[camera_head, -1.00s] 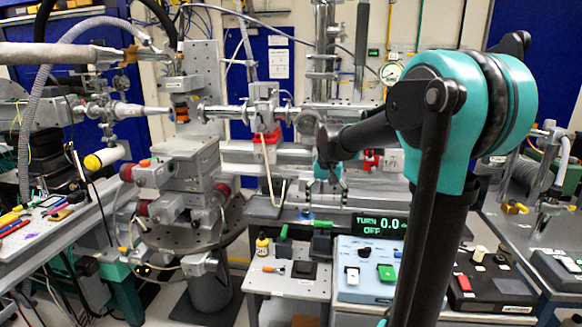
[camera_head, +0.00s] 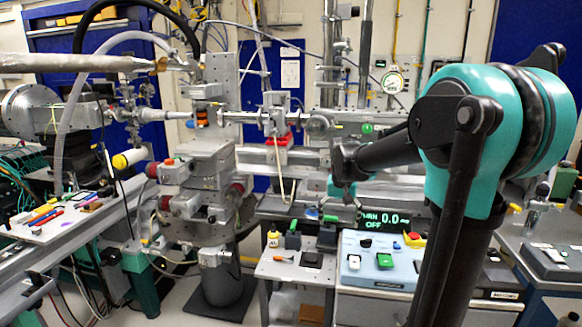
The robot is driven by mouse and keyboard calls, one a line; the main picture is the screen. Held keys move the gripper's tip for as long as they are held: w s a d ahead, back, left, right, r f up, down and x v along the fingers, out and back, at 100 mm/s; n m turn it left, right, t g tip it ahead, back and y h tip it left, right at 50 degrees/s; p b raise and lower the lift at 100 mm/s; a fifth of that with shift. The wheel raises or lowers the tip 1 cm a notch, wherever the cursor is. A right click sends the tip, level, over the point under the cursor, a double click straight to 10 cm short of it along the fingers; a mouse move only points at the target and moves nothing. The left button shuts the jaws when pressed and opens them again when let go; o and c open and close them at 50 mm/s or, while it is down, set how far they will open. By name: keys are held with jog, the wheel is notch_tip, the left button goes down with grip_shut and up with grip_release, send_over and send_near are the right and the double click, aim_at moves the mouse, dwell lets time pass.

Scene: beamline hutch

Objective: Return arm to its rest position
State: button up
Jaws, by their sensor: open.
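My arm (camera_head: 500,140), teal and black, rises at the right and bends left toward the bench. My gripper (camera_head: 341,212) hangs at its end, pointing down, with its thin fingers apart. It looks empty. It is in front of the left end of the digital display (camera_head: 384,221) and hides part of its text. Whether it touches anything below cannot be told.
The beamline stage (camera_head: 197,165) stands further left, beside a tool-strewn bench (camera_head: 60,222).

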jog(key=s+d+f+n+t, duration=0.1)
jog(key=s+d+f, duration=0.1)
jog(key=s+f, duration=0.5)
jog(key=s+d+f+t, duration=0.1)
jog(key=s+f, duration=0.6)
jog(key=s, duration=0.7)
jog(key=shift+d+n+t, duration=0.3)
jog(key=shift+d+n, duration=0.05)
jog(key=shift+n, duration=0.05)
